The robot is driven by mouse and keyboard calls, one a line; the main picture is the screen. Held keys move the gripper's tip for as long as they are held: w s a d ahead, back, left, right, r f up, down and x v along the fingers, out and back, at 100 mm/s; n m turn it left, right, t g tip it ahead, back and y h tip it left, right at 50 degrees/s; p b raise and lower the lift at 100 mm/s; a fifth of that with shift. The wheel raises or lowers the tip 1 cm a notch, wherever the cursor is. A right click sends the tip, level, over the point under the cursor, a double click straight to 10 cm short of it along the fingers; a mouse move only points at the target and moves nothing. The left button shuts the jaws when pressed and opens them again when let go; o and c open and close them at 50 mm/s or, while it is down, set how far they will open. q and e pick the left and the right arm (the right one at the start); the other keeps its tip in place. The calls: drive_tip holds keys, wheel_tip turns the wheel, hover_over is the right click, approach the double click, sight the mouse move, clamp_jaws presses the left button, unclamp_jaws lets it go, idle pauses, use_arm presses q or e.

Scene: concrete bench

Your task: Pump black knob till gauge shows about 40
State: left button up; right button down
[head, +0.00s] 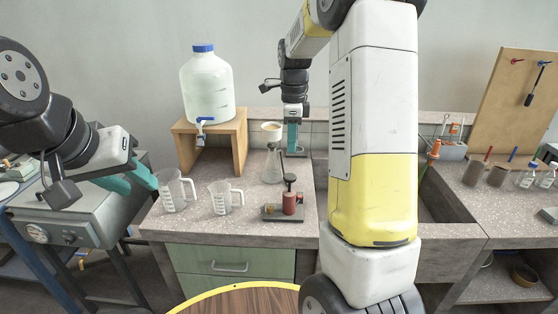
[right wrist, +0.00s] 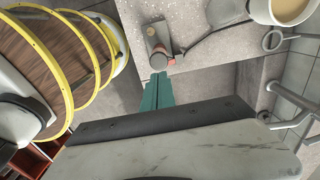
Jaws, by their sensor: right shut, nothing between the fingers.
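The pump stands on the bench front in the head view, with a red cylinder (head: 289,204) on a dark base (head: 282,217). Its black knob (head: 290,178) sits on top of a rod, raised above the cylinder. A small part beside the cylinder may be the gauge; no reading is legible. The red-and-grey pump (right wrist: 158,46) also shows in the right wrist view, beyond the fingertips. My right gripper (head: 293,140) is shut and empty, behind and above the knob, apart from it; its teal fingers show in the wrist view (right wrist: 157,88). My left gripper (head: 130,181) is open and empty at the left, near the measuring jugs.
Two clear measuring jugs (head: 175,191) (head: 225,198) stand left of the pump. A glass flask (head: 271,166) with a tan-filled cup (head: 271,131) above it stands behind. A water jug (head: 207,86) sits on a wooden stand (head: 240,142). A sink (head: 445,199) lies right.

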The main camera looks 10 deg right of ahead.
sight(290, 176)
wheel_tip(290, 176, down, 8)
drive_tip(key=shift+f, duration=0.25)
drive_tip(key=shift+s+a+f, duration=0.1)
drive_tip(key=shift+s+f, duration=0.05)
drive_tip(key=shift+f, duration=1.95)
